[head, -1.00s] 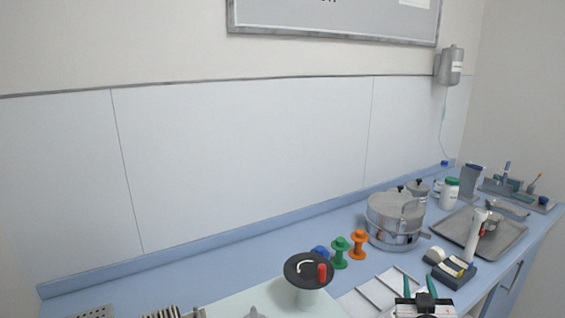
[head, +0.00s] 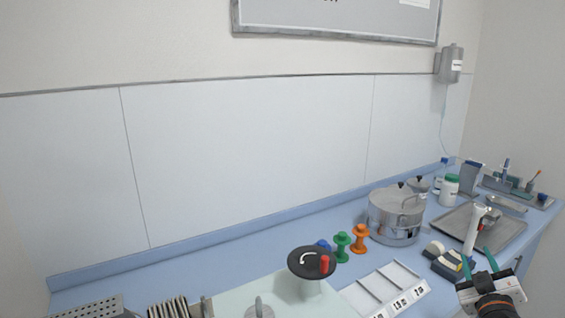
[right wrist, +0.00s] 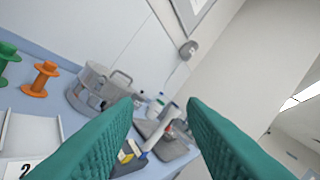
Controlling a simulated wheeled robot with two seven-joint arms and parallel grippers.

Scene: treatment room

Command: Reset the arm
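My right gripper (head: 479,263) is at the lower right of the head view, near the counter's front edge. Its two green fingers also show in the right wrist view (right wrist: 160,112), spread apart with nothing between them. It is apart from the things on the counter; the grey tray (head: 512,243) and the dark block with yellow and white parts (head: 440,268) lie beyond it. My left gripper is not in view.
On the blue counter (head: 250,255) are a steel pot (head: 385,215), an orange spool (head: 360,240), a green spool (head: 342,248), a black disc with a red knob (head: 300,262), a labelled white rack (head: 375,290) and a perforated metal plate (head: 90,307). A wall dispenser (head: 452,65) hangs at right.

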